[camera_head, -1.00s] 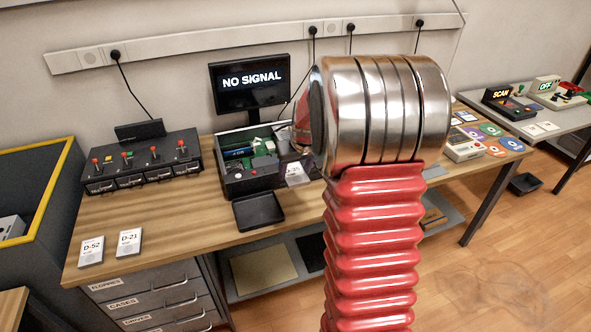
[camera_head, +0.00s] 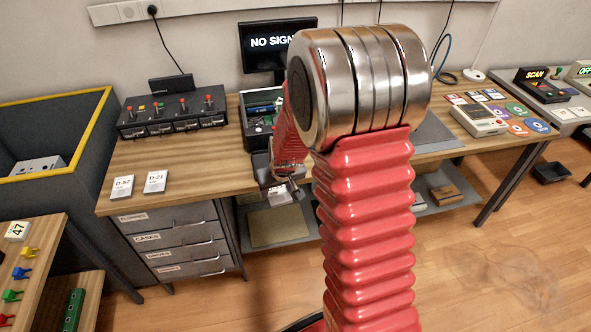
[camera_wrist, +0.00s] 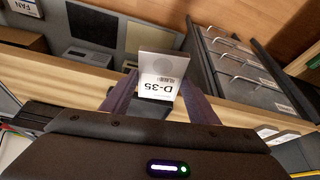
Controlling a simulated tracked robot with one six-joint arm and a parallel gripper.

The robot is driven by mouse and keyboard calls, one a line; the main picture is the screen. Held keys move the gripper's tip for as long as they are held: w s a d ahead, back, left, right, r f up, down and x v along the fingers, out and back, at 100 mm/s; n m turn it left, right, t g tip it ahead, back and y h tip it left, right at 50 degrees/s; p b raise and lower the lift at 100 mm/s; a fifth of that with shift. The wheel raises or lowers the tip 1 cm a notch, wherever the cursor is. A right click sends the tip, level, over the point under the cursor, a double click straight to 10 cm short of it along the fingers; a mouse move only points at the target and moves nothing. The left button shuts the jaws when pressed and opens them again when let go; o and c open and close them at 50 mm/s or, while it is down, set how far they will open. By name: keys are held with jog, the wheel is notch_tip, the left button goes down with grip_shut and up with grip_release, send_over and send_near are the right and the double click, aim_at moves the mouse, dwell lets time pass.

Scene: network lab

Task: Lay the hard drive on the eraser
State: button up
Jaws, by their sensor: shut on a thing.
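A hard drive (camera_wrist: 161,68), a flat silver-grey plate with a white D-35 label, is between the two dark fingers of my gripper (camera_wrist: 160,98) in the wrist view. My gripper is shut on it. In the head view my gripper (camera_head: 279,193) hangs at the front edge of the desk, with the drive small and partly hidden there. A brown block (camera_head: 446,193) lies on the lower shelf under the desk to the right; it may be the eraser, but I cannot tell for sure. Part of that shelf is hidden behind my red arm.
The desk (camera_head: 205,172) carries two more drives, D-52 (camera_head: 122,188) and D-21 (camera_head: 155,181). Labelled drawers (camera_head: 180,240) stand left of the lower shelf (camera_head: 285,221), which bears a beige panel (camera_head: 272,228).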

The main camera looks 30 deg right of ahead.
jog(key=s+a+f+n, duration=0.1)
jog(key=s+a+f, duration=0.1)
jog(key=a+f, duration=0.4)
jog(key=a, duration=0.3)
jog(key=shift+a+y, duration=0.3)
jog(key=shift+a, duration=0.1)
